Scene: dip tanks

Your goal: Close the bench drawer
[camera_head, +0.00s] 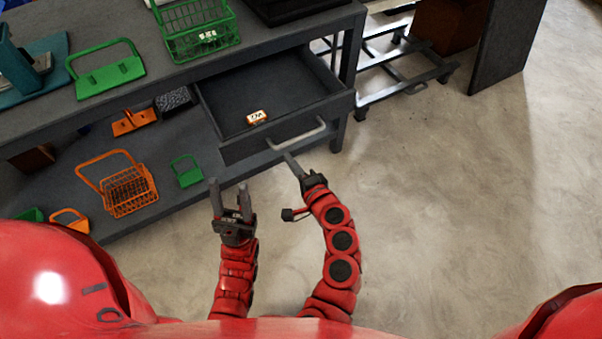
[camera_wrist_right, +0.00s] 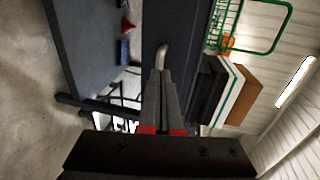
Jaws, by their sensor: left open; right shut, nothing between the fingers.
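The bench drawer (camera_head: 245,147) stands pulled out from under the dark grey bench top, and its interior shows. Its light bar handle (camera_head: 313,135) is on the front face. My right gripper (camera_head: 285,152) is shut and empty, with its tips at the left end of the handle; I cannot tell whether they touch. In the right wrist view the shut fingers (camera_wrist_right: 160,72) point at the handle (camera_wrist_right: 162,52). My left gripper (camera_head: 228,185) is open and empty, in front of the drawer and to the left of my right gripper.
A small orange item with a white label (camera_head: 257,117) lies in the drawer. The floor (camera_head: 460,200) to the right is clear.

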